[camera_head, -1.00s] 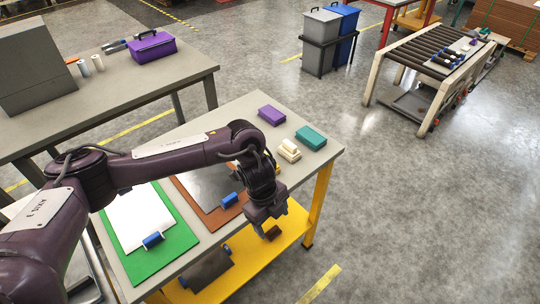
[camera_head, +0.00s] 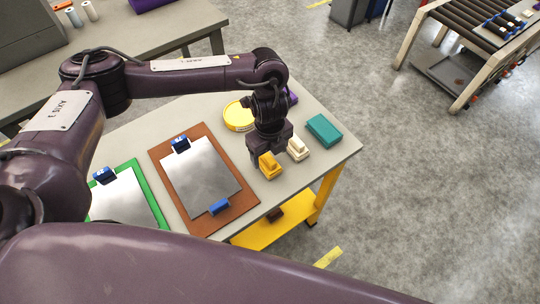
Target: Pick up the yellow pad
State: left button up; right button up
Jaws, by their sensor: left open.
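The yellow pad (camera_head: 269,167) is a small orange-yellow block with a raised grip on top. It sits on the grey table (camera_head: 292,184) near its front right edge, beside the brown board. My left gripper (camera_head: 266,156) points down at it from directly above, its jaws open at the pad's top. I cannot tell whether the fingers touch the pad, since the gripper body hides part of it. My right gripper is out of view.
A cream block (camera_head: 298,149) stands close right of the pad, with a teal box (camera_head: 324,130) beyond. A round yellow tin (camera_head: 237,117) and a purple box (camera_head: 291,96) are partly hidden behind my arm. A brown clipboard (camera_head: 166,157) and green clipboard (camera_head: 151,190) lie left.

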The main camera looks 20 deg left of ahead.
aim_at(268, 158)
pick_arm(q)
jog(key=shift+s+a+f+p, duration=0.1)
jog(key=shift+f+p, duration=0.25)
jog(key=shift+f, duration=0.1)
jog(key=shift+s+a+f+p, duration=0.1)
jog(key=shift+f+p, duration=0.2)
jog(key=shift+f, duration=0.1)
jog(key=shift+w+a+f+p, duration=0.1)
jog(key=shift+f+p, duration=0.1)
jog(key=shift+f, duration=0.2)
jog(key=shift+w+f+p, duration=0.1)
jog(key=shift+f+p, duration=0.05)
jog(key=shift+f, duration=0.25)
jog(key=shift+w+f, duration=0.25)
jog(key=shift+f, duration=0.95)
jog(key=c, duration=1.1)
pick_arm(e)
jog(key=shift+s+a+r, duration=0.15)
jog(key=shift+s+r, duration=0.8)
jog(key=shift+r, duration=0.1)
pick_arm(q)
jog(key=shift+r, duration=0.15)
